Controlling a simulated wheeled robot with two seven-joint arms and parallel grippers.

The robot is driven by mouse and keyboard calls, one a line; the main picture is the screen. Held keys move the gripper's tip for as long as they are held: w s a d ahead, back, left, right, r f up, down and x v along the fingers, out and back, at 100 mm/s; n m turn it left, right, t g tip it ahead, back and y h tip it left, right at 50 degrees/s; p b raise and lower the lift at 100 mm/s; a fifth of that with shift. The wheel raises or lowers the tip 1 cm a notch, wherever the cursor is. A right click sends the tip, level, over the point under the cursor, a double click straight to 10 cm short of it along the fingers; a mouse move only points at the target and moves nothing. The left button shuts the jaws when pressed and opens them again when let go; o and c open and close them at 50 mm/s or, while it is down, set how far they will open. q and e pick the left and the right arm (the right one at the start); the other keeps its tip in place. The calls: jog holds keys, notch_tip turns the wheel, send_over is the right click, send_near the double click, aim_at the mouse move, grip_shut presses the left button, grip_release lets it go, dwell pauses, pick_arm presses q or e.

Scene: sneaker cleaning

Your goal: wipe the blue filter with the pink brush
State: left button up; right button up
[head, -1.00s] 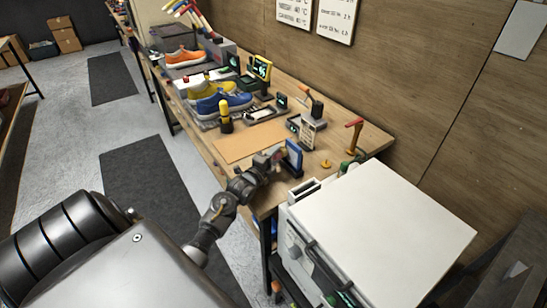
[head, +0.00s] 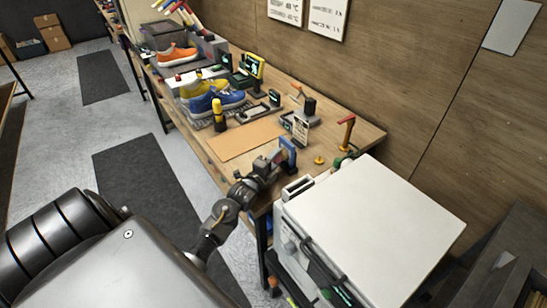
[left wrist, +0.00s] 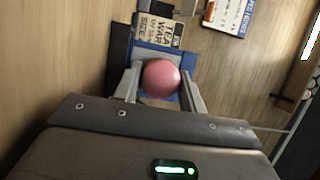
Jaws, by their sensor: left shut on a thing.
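The blue filter (head: 288,153) stands upright near the front edge of the wooden bench, a blue frame with a pale face. My left gripper (head: 272,161) is just left of it, close to its face. In the left wrist view the pink brush (left wrist: 161,79) shows as a round pink end between the two fingers, and the gripper is shut on it. The filter's blue frame (left wrist: 146,48) shows directly behind the brush there. The brush hides part of the filter, and I cannot tell whether they touch. My right gripper is not in view.
A white box-shaped appliance (head: 375,215) stands right of my left arm, close to it. A small sign (head: 300,130) stands behind the filter.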

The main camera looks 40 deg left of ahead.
aim_at(286, 157)
pick_arm(q)
jog(key=shift+s+d+r+p, duration=0.1)
jog(key=shift+s+d+p, duration=0.1)
jog(key=shift+d, duration=0.35)
jog(key=shift+s+d+r+p, duration=0.1)
jog(key=shift+d+p, duration=0.1)
jog(key=shift+d, duration=0.3)
jog(key=shift+s+d+f, duration=0.1)
jog(key=shift+d+f, duration=0.05)
jog(key=shift+d, duration=0.4)
jog(key=shift+a, duration=0.1)
jog(key=shift+w+a+b, duration=0.2)
jog(key=shift+w+a, duration=0.15)
jog(key=shift+a, duration=0.75)
jog(key=shift+w+a+b, duration=0.15)
jog(key=shift+w+a, duration=0.15)
jog(key=shift+a, duration=0.75)
jog(key=shift+w+a+b, duration=0.2)
jog(key=shift+w+a, duration=0.15)
jog(key=shift+a, duration=0.75)
